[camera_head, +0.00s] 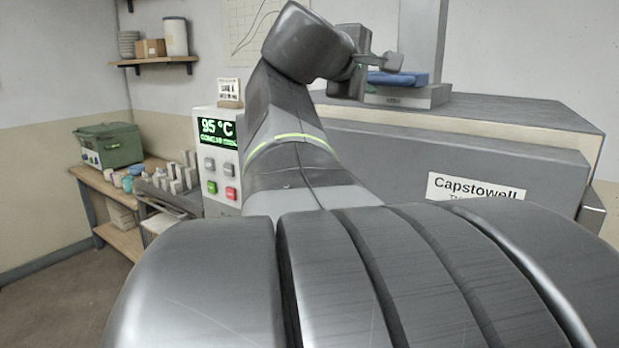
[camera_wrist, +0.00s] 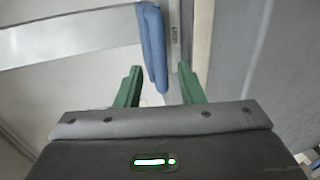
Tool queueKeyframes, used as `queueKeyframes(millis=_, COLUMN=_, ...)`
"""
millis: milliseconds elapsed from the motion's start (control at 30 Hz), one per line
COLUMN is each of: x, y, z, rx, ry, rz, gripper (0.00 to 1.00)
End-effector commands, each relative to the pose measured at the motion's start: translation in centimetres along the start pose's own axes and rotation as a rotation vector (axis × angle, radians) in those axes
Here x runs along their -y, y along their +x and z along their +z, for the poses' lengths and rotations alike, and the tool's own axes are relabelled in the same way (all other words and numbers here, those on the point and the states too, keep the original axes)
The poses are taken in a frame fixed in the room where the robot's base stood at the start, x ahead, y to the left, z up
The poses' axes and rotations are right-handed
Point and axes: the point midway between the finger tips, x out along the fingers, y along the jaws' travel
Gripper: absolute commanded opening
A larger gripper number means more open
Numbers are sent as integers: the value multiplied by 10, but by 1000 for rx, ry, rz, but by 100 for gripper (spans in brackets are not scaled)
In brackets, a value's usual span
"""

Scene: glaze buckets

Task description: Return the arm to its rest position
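My arm reaches up and away in the head view, bent at the top, with its wrist end at the upper middle. My gripper (camera_wrist: 160,69) shows two green fingers standing well apart in the wrist view, so it is open. A blue, folded-looking thing (camera_wrist: 152,40) runs into the gap between the fingers in that view. Pale gaps show on both sides of it, and neither finger visibly touches it. In the head view the blue thing (camera_head: 398,79) lies on a grey block (camera_head: 408,97), just right of my gripper. My arm hides part of this area.
A big grey machine (camera_head: 380,147) labelled Capstowell stands behind my arm. Its control panel (camera_head: 217,160) reads 95 °C. A wooden bench (camera_head: 122,236) with a green box (camera_head: 108,146) stands left. A wall shelf (camera_head: 155,61) holds pots. Floor at lower left is clear.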

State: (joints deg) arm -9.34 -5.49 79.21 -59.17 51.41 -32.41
Motion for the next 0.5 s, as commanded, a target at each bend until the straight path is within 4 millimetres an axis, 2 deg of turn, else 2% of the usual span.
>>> queueKeyframes(millis=300, x=-1, y=61, z=2, rx=5, ry=0, rz=-3, gripper=35)
queueKeyframes(millis=500, x=-8, y=86, z=1, rx=2, ry=1, rz=-1, gripper=35)
